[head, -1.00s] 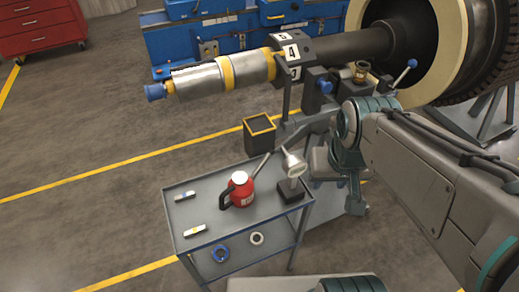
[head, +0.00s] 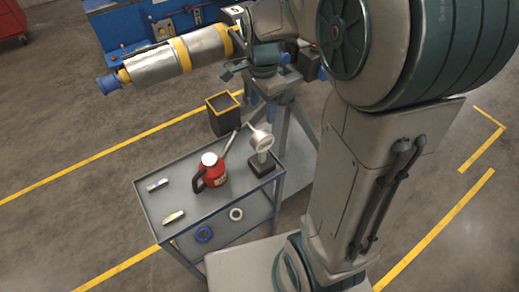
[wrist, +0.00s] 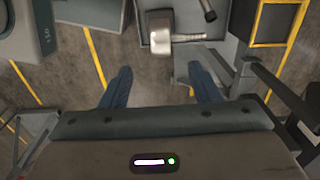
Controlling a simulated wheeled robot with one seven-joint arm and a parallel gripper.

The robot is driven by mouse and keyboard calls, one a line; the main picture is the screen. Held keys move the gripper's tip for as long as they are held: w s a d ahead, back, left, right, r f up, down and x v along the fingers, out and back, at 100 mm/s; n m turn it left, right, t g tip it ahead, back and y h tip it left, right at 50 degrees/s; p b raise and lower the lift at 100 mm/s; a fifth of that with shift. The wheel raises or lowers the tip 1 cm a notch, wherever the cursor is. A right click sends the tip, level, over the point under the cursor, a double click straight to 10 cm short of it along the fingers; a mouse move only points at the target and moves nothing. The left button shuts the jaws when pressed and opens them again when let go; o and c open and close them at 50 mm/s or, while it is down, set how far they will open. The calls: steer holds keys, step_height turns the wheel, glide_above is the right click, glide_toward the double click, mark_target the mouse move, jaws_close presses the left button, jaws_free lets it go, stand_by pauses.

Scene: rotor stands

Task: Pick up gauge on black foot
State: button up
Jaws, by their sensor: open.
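The gauge (head: 260,142) has a round pale head on a short stem and stands upright on a black foot (head: 261,165) at the right end of the small grey cart. In the wrist view the gauge (wrist: 187,38) shows from above, beyond my fingertips and slightly right of centre. My gripper (wrist: 161,85) is open, its two blue fingers apart with nothing between them. In the head view my gripper (head: 250,76) is above and behind the gauge, clear of it. My arm partly hides the gripper there.
The cart (head: 153,222) also carries a red can (head: 211,175) with a spout leaning toward the gauge, and two small bars. A yellow-rimmed black bin (head: 223,115) stands behind it. A silver shaft (head: 160,65) lies above and behind the cart.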

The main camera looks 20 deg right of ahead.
mark_target(262, 133)
step_height(262, 133, down, 14)
steer(key=shift+r+p, duration=0.15)
steer(key=shift+p, duration=0.15)
jaws_close()
stand_by(0.4)
steer(key=shift+w+r, duration=0.1)
stand_by(1.2)
